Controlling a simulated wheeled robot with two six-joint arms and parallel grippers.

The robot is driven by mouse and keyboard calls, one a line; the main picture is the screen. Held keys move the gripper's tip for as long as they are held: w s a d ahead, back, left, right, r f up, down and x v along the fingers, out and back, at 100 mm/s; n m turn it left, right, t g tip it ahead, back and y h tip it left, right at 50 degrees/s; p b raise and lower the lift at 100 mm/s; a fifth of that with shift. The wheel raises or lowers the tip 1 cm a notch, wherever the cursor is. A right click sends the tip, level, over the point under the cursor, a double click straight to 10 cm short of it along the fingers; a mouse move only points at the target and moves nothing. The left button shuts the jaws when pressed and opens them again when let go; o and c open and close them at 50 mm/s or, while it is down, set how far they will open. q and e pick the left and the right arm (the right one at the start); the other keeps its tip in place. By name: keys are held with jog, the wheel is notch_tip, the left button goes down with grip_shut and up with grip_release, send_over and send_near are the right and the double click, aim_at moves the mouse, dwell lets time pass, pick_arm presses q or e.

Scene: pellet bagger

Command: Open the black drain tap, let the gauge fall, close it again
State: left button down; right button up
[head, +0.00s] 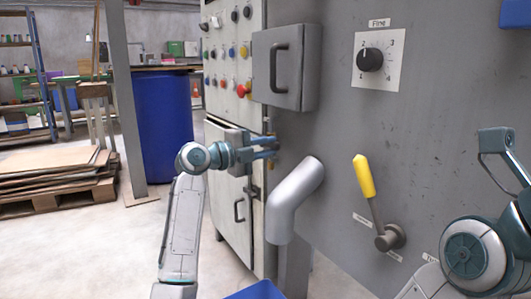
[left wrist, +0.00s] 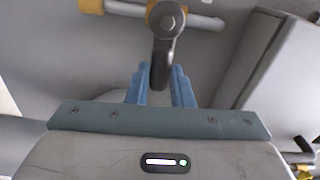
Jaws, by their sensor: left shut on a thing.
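The drain tap's black lever (left wrist: 163,52) hangs from a bolt on a horizontal pipe with brass-yellow fittings in the left wrist view. My left gripper (left wrist: 160,90) is shut on the lever's lower end, its two blue fingers on either side of it. In the head view my left gripper (head: 273,147) reaches to the side of the grey machine, just below the grey handled box. There the tap is mostly hidden by the fingers and only small brass bits show. No gauge is in view.
A thick grey elbow pipe (head: 296,196) juts out just right of and below my left gripper. A yellow-handled lever (head: 364,178) and a "Fine" dial (head: 370,60) are on the machine's front. A blue barrel (head: 163,120) and stacked boards (head: 58,168) stand at the left.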

pick_arm(q)
jog(key=shift+s+d+f+m+b, duration=0.15)
jog(key=shift+f+m+b, duration=0.15)
jog(key=shift+f+m, duration=0.15)
dwell(0.3)
jog(key=c, duration=1.3)
grip_release()
jog(key=shift+s+r, duration=0.1)
jog(key=shift+r, duration=0.05)
jog(key=shift+s+a+r, duration=0.1)
jog(key=shift+a, duration=0.25)
jog(key=p+v, duration=0.3)
jog(key=v, duration=0.7)
jog(key=shift+s+p, duration=0.1)
jog(key=shift+p, duration=0.2)
